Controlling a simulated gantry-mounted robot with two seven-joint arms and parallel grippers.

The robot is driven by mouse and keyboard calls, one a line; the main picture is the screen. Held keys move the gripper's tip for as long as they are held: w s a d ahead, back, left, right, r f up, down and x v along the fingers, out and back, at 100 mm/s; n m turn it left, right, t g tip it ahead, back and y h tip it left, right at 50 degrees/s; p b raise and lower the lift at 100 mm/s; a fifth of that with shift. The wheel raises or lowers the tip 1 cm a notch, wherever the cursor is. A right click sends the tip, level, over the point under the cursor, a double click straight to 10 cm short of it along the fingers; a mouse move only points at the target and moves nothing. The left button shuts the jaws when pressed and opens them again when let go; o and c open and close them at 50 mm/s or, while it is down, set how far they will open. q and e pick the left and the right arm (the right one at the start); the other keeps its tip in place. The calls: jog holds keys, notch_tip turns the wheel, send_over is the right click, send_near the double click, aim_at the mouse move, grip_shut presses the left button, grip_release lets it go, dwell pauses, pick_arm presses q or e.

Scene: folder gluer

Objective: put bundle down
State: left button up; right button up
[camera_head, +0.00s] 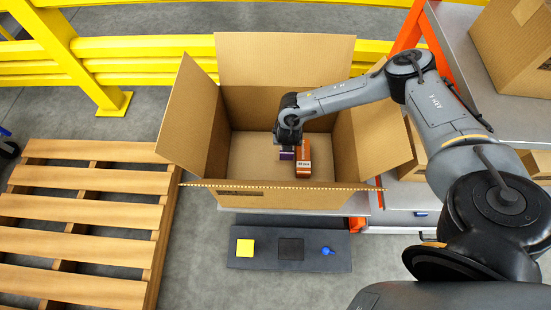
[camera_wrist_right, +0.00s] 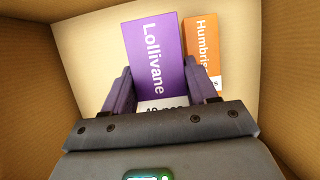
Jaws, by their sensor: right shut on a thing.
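The open cardboard box (camera_head: 300,199) stands at the middle of the head view with its flaps spread. My right gripper (camera_head: 286,146) reaches down into it from the right. In the right wrist view my right gripper (camera_wrist_right: 163,95) is shut on a purple bundle (camera_wrist_right: 158,55) lettered "Lollivane", one finger on each side. The purple bundle (camera_head: 286,155) is mostly hidden under the gripper in the head view. An orange bundle (camera_head: 304,159) stands in the box, close to its right; it also shows in the wrist view (camera_wrist_right: 203,45). I cannot tell whether the purple bundle touches the box floor.
The box walls surround the gripper; floor is bare left of the bundles (camera_head: 250,155). A wooden pallet (camera_head: 80,228) lies at left, yellow rails (camera_head: 150,48) behind. A dark panel (camera_head: 265,262) sits in front. A grey shelf (camera_head: 500,100) with cartons stands at right.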

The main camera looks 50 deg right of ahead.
jog(key=w+a+f+b, duration=0.2)
jog(key=a, duration=0.1)
jog(key=w+a+f+b, duration=0.1)
jog(key=w+a+f, duration=0.1)
jog(key=a+f, duration=0.1)
jog(key=w+a+f+b, duration=0.2)
jog(key=a, duration=0.1)
jog(key=shift+a+f+b, duration=0.15)
jog(key=shift+a+b, duration=0.15)
jog(key=shift+a, duration=0.05)
jog(key=shift+f+b, duration=1.35)
jog(key=shift+f, duration=0.6)
jog(key=shift+f, duration=0.15)
jog(key=o, duration=1.1)
